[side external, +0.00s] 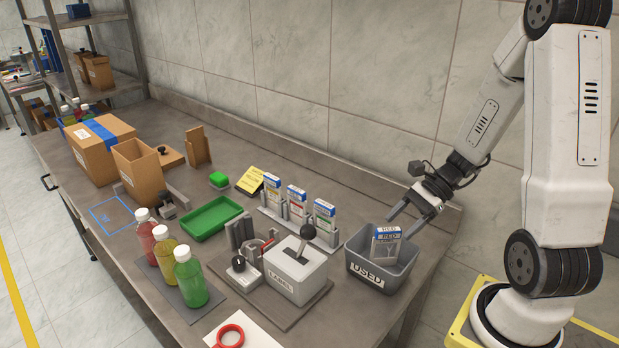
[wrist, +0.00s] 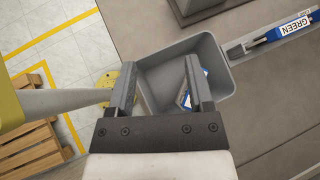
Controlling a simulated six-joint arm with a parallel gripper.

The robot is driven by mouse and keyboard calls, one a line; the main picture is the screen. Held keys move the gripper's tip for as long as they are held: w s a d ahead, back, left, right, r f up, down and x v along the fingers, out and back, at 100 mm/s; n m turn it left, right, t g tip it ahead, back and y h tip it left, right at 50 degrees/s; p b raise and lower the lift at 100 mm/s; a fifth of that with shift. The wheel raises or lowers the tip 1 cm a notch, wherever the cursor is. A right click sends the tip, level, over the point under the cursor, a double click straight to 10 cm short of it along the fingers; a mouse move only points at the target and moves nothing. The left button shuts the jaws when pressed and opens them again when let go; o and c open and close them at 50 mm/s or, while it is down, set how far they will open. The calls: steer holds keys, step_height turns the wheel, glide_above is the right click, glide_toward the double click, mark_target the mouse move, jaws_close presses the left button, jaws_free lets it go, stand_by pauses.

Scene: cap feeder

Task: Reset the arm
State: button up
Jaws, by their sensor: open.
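My gripper (side external: 408,212) is open and empty, just above the grey bin marked USED (side external: 365,268) at the right end of the bench. In the wrist view my gripper (wrist: 158,88) has its two fingers apart over the same grey bin (wrist: 222,55). A label box (side external: 386,243) with a blue top stands tilted inside the bin; in the wrist view this box (wrist: 187,95) is partly hidden behind the right finger.
Several label boxes (side external: 297,200) stand in a grey rack left of the bin. A LABEL machine (side external: 295,278) with a black knob, a green tray (side external: 210,218) and three bottles (side external: 165,250) are further left. The bench top (side external: 340,190) behind the rack is clear.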

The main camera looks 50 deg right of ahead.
steer(key=a+n+g+h, duration=0.1)
steer(key=n, duration=0.2)
steer(key=a+f+n+g+h, duration=0.1)
steer(key=a+n+g+h, duration=0.1)
steer(key=n, duration=0.2)
steer(key=s+a+n+g+h, duration=0.1)
steer(key=a+n+h, duration=0.1)
steer(key=n, duration=0.1)
steer(key=shift+f+n+g, duration=0.3)
steer(key=shift+f+n, duration=0.1)
steer(key=w+a+r+n+t+h, duration=0.2)
steer(key=w+a+n+t+h, duration=0.1)
steer(key=n, duration=0.7)
steer(key=shift+w+a+r+n+h, duration=0.15)
steer(key=shift+w+a+n+h, duration=0.15)
steer(key=shift+w+a+h, duration=0.6)
steer(key=shift+s+a, duration=0.2)
steer(key=shift+s, duration=0.1)
steer(key=o, duration=0.4)
steer(key=shift+o, duration=0.2)
